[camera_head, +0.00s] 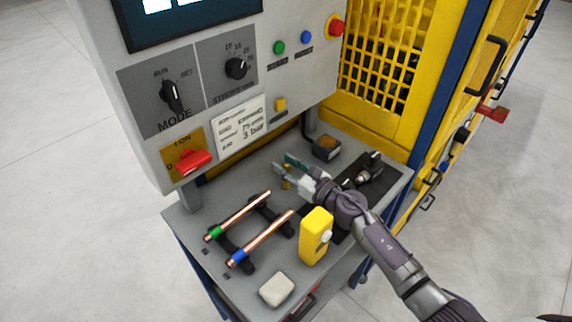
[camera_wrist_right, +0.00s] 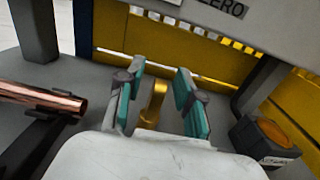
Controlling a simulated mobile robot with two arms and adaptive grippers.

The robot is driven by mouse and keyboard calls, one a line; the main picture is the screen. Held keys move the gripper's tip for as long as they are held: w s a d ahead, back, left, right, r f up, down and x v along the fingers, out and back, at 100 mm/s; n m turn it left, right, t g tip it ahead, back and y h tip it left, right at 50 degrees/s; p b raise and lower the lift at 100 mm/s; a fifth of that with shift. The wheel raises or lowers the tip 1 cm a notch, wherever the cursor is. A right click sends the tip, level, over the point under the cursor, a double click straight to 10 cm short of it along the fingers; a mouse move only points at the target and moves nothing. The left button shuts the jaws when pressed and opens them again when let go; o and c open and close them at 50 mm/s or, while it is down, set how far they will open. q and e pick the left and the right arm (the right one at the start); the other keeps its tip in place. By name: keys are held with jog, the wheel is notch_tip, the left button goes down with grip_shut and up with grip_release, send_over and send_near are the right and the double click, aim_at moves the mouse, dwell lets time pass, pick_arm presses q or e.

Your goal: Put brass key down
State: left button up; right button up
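The brass key (camera_head: 286,184) is a small gold-coloured piece at the back of the grey bench top (camera_head: 185,222), below the machine panel. In the right wrist view the brass key (camera_wrist_right: 154,102) shows between the two teal-padded fingers, with a gap on either side of it. My right gripper (camera_head: 287,170) reaches in from the lower right, and its fingers (camera_wrist_right: 160,103) are spread apart. The lower part of the key is hidden behind the pale gripper body in the wrist view. My left gripper is not in view.
Two copper tubes (camera_head: 262,238) with green and blue ends lie on black rests left of my arm. A yellow device (camera_head: 316,238) and a white block (camera_head: 277,290) are in front. A dark box with an amber top (camera_head: 327,148) stands behind. The control panel (camera_head: 222,85) rises behind.

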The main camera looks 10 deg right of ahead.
jog(key=shift+r, duration=0.15)
jog(key=shift+s+d, duration=0.2)
jog(key=shift+s, duration=0.05)
jog(key=b+v, duration=0.2)
jog(key=v, duration=0.8)
jog(key=shift+s+d, duration=0.15)
jog(key=shift+s, duration=0.1)
jog(key=shift+s+d, duration=0.2)
jog(key=shift+s, duration=0.15)
